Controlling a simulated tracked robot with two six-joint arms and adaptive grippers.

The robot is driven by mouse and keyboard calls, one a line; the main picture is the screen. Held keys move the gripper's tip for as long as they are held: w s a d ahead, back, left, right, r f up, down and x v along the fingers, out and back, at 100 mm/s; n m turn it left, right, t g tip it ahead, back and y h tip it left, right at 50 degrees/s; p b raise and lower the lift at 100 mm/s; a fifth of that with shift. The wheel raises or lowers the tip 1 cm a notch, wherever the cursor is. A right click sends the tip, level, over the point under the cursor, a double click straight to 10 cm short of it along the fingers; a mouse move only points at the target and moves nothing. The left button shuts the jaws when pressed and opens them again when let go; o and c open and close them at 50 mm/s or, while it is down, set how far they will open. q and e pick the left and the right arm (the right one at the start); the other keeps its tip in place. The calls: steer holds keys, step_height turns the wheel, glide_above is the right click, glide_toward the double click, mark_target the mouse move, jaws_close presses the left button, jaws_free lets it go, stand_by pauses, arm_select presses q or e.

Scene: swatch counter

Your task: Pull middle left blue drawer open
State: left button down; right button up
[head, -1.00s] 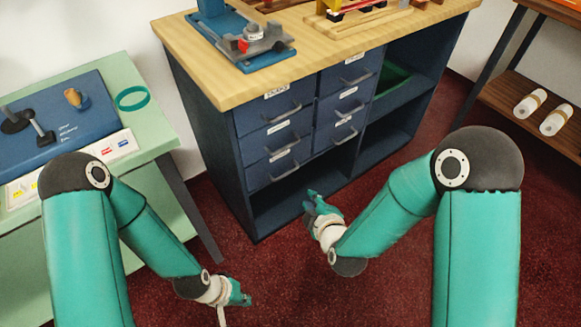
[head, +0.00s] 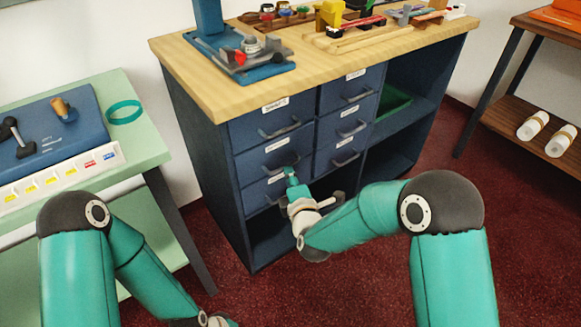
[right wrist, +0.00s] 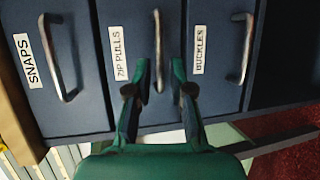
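The middle left blue drawer (head: 248,163) is shut in the cabinet's left column. In the right wrist view it carries a "ZIP PULLS" label (right wrist: 117,53) and a grey bar handle (right wrist: 158,45). My right gripper (head: 289,172) is in front of this drawer, near its handle. In the right wrist view the right gripper (right wrist: 159,75) is open, one finger on each side of the lower end of the handle. I cannot tell whether the fingers touch it. My left gripper (head: 222,322) is mostly cut off at the bottom edge of the head view.
The "SNAPS" drawer (right wrist: 75,100) and "BUCKLES" drawer (right wrist: 215,85) flank it, both shut. The wooden counter top (head: 225,95) holds tools. A green table (head: 150,150) stands left, a shelf (head: 510,110) right. Red carpet (head: 370,270) is clear in front.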

steer(key=x, duration=0.6)
steer(key=shift+b, duration=0.3)
jaws_close()
